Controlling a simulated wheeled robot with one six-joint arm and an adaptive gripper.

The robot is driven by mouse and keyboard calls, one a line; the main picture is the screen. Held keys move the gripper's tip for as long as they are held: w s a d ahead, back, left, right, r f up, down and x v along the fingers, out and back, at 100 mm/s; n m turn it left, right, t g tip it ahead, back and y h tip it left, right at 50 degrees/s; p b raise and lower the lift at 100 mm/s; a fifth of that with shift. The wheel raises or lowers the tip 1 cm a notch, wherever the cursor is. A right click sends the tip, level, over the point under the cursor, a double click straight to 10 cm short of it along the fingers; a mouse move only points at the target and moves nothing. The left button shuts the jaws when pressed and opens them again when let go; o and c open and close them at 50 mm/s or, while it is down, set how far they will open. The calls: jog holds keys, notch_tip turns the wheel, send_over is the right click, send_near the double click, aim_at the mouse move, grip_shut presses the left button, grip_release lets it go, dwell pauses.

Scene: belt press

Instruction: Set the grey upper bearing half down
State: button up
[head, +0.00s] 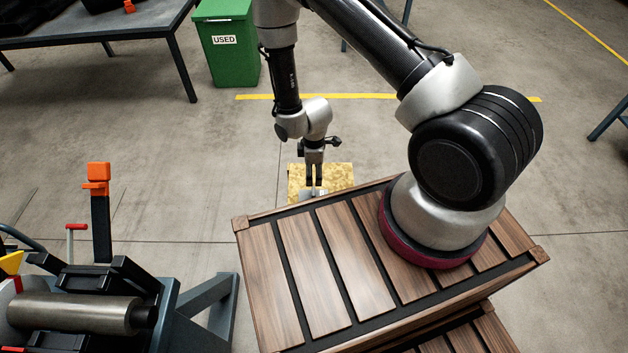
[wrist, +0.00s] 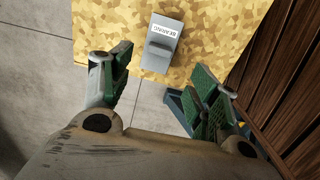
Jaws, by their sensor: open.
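The grey upper bearing half (wrist: 162,42), with a white BEARING label, rests on a yellow mottled surface (wrist: 105,22) in the wrist view. My gripper (wrist: 163,82) is open and empty, its green-padded fingers spread apart below the bearing half in the picture. The bearing half is clear of both fingers. In the head view my gripper (head: 314,183) points down over the yellow surface (head: 340,175). The grey bearing half (head: 312,194) shows there only in small part under the fingertips.
A wooden slatted top (head: 290,262) lies close beside the yellow surface. A machine with a metal roller (head: 70,313) and an orange-topped post (head: 99,205) stands at lower left. A green bin marked USED (head: 228,55) stands behind. Concrete floor lies open between them.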

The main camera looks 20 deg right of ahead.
jog(key=w+d+r+m+t, duration=0.1)
jog(key=w+d+r+m, duration=0.15)
jog(key=r, duration=1.35)
jog(key=w+d+r+m+t, duration=0.1)
jog(key=d+r+m, duration=0.25)
jog(key=r, duration=1.35)
jog(key=s+d+r+m+t, duration=0.1)
jog(key=s+d+r+m, duration=0.15)
jog(key=r, duration=0.35)
jog(key=s+d+r+m, duration=0.1)
jog(key=s+d+r, duration=0.1)
jog(key=s+r, duration=0.35)
jog(key=s+d+r+m, duration=0.2)
jog(key=s+r, duration=0.3)
jog(key=s, duration=0.2)
jog(key=s+d+r+m+t, duration=0.1)
jog(key=s+d+r+m, duration=0.1)
jog(key=s+r, duration=0.3)
jog(key=s+m, duration=0.1)
jog(key=s, duration=0.1)
jog(key=shift+s+d, duration=0.25)
jog(key=shift+s, duration=0.15)
